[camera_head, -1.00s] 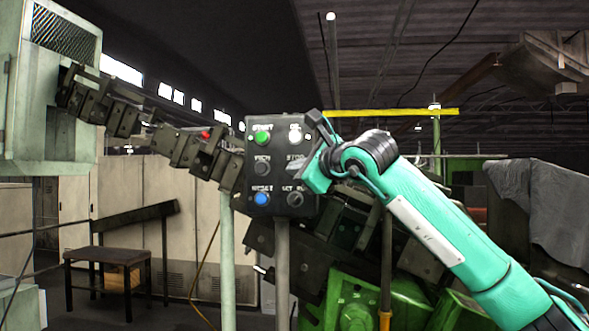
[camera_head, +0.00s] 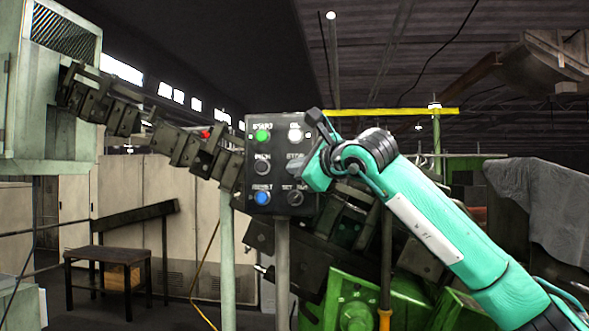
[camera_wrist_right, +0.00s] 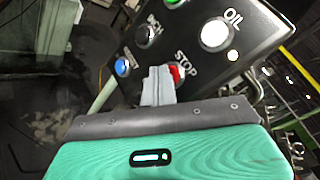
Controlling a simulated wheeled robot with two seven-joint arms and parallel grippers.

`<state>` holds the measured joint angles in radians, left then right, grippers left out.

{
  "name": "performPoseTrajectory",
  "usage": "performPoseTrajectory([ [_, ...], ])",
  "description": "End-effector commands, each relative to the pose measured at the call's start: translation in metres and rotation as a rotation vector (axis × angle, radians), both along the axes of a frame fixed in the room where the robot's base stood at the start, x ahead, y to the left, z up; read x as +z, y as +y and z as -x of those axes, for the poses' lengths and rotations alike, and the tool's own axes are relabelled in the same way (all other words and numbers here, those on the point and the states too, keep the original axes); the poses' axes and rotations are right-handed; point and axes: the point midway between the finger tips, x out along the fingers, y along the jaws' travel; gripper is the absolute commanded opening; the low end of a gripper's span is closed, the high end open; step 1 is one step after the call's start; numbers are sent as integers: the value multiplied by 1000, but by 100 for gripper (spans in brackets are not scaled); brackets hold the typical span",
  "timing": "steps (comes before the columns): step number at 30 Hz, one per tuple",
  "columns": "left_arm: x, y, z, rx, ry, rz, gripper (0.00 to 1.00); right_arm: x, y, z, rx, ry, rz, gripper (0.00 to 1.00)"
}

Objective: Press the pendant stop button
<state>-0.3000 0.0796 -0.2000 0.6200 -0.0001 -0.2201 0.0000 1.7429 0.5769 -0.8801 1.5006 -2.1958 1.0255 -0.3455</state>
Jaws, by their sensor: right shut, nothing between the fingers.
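The pendant (camera_head: 279,178) is a dark box with labelled buttons on a grey post. In the wrist view, the red stop button (camera_wrist_right: 177,74) shows below the STOP label, partly hidden by my right gripper (camera_wrist_right: 158,72). The grey fingers are shut and empty, their tips over the button's left side. I cannot tell whether they touch it. In the head view, my right gripper (camera_head: 297,165) covers the stop button from the right. My left gripper is not in view.
A green start button (camera_head: 262,136) and white oil button (camera_head: 295,135) sit above. A dark knob (camera_head: 263,167) lies left, with a blue button (camera_head: 261,197) and another dark knob (camera_head: 295,198) below. A dark chain-like conveyor (camera_head: 190,150) passes behind the pendant. Green machinery (camera_head: 355,300) stands behind.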

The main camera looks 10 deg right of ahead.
Motion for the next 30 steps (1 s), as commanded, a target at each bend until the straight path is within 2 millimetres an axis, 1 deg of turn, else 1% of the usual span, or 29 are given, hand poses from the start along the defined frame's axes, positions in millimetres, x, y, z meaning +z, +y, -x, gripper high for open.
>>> performPoseTrajectory([
  [1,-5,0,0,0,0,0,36,-2,1,2,0,-1,-1,0],
  [6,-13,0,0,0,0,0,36,-2,4,11,-1,-1,1,0],
  [15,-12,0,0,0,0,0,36,-1,5,12,0,0,0,0],
  [18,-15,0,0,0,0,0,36,-2,6,15,1,-1,1,0],
  [30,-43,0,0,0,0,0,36,-3,21,50,2,-2,0,0],
])
